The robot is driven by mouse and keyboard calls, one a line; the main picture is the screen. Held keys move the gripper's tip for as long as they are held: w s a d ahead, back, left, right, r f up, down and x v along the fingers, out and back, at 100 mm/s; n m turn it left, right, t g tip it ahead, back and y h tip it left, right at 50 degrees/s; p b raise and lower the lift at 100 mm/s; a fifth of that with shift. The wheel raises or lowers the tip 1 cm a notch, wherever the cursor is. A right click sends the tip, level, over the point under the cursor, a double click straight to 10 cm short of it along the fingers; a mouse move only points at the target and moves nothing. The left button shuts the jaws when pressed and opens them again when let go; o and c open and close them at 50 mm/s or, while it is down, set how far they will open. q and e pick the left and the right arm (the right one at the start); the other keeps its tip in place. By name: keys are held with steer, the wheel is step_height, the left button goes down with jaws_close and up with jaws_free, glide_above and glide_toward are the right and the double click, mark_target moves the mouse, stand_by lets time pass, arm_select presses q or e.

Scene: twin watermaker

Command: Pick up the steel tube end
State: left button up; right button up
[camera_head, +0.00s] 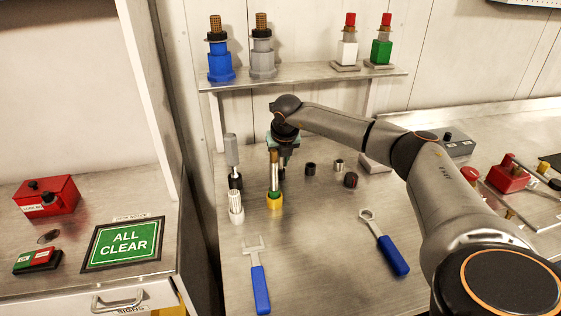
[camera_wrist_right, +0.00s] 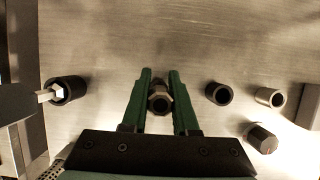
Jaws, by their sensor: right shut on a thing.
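My right gripper (camera_head: 284,152) points down over the bench. In the right wrist view its two green fingers (camera_wrist_right: 160,85) are shut on a small hex-sided metal piece with a dark bore, which I take to be the steel tube end (camera_wrist_right: 160,104). My left gripper is not in view.
A black ring (camera_head: 310,169), a steel ring (camera_head: 339,164) and a dark red-marked cap (camera_head: 351,180) sit right of the gripper. A grey-handled tool (camera_head: 232,150) stands to its left. Two blue-handled wrenches (camera_head: 260,288) (camera_head: 392,256) lie nearer. A shelf (camera_head: 330,73) runs behind.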

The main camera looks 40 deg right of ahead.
jaws_close()
steer(key=shift+r, duration=0.6)
step_height(320, 180, up, 2)
steer(key=shift+r+b, duration=0.1)
steer(key=shift+b, duration=0.3)
steer(key=s+r+b, duration=0.2)
steer(key=s+r, duration=0.7)
steer(key=s, duration=0.5)
steer(key=shift+r, duration=0.35)
